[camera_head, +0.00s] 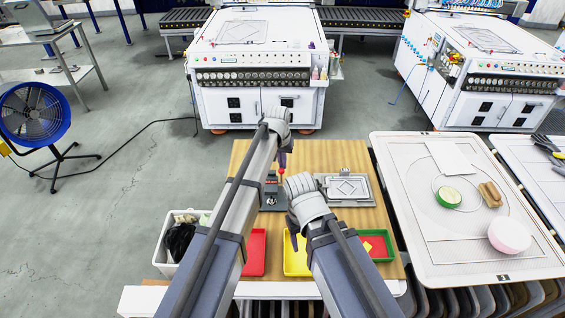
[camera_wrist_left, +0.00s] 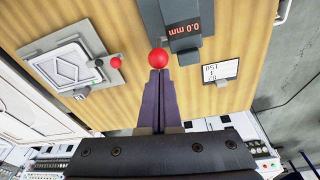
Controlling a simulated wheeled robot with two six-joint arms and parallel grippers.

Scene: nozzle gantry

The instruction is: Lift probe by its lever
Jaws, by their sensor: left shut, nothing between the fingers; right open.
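The probe (camera_head: 270,188) is a dark grey unit standing on the wooden table, partly hidden behind my left arm. In the left wrist view its display (camera_wrist_left: 185,30) reads 0.0 mm. A red ball knob (camera_wrist_left: 157,58), seemingly the end of its lever, shows right at the tips of my left gripper (camera_wrist_left: 158,72). The purple fingers are shut with nothing between them; whether they touch the knob I cannot tell. In the head view my left gripper (camera_head: 283,162) points down just above the red knob (camera_head: 282,172). My right gripper (camera_head: 294,240) is open and empty, lower in the picture.
A framed metal plate (camera_head: 347,188) lies right of the probe; a second red ball (camera_wrist_left: 116,62) is at its edge. Red (camera_head: 254,252), yellow (camera_head: 296,256) and green (camera_head: 377,246) trays line the front. A white bin (camera_head: 166,262) stands left. A small label (camera_wrist_left: 220,72) lies near the probe.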

